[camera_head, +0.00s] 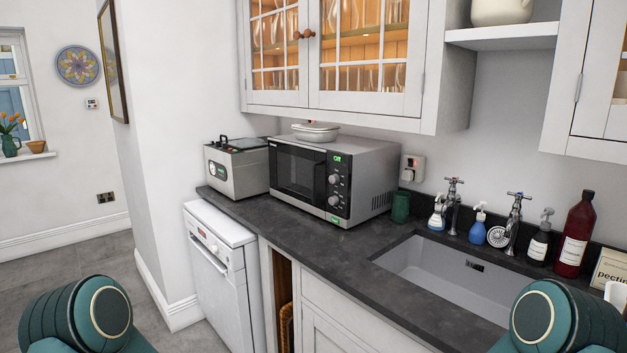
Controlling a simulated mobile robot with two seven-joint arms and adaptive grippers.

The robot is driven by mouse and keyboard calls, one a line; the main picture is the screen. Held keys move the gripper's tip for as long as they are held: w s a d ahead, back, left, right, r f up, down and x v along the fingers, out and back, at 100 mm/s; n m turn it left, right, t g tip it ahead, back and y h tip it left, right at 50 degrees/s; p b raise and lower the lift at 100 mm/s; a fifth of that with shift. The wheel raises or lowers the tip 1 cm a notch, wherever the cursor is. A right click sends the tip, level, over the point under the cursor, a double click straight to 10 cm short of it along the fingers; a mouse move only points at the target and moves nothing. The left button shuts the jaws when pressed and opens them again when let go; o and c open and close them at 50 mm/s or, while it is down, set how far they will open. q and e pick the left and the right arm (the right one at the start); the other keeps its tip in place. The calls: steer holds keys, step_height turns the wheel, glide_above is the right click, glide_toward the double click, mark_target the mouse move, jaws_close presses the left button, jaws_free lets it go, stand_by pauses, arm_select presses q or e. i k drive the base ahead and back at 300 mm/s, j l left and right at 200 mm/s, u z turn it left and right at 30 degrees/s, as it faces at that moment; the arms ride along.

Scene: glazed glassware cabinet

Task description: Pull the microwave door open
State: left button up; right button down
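The microwave (361,177) is a silver box standing on the dark worktop, right of a steel appliance. Its dark glass door (297,172) faces forward and to the left and looks shut. The control panel (336,189), with two round knobs and a green lit display, is at the right end of its front. Only green and cream links of my two arms show, at the bottom left and bottom right corners. Neither gripper is in view, and nothing of mine touches the microwave.
A white dish (316,131) sits on top of the microwave. A steel appliance (236,167) stands close on its left. The sink (445,277), taps and several bottles are to the right. Glazed cabinets (335,50) hang above. The worktop (316,230) before the microwave is clear.

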mark_target(295, 178)
steer(key=i+j+z, duration=0.1)
steer(key=i+j, duration=0.25)
steer(key=i+j+z, duration=0.15)
steer(key=i+j, duration=0.15)
steer(key=j, duration=0.25)
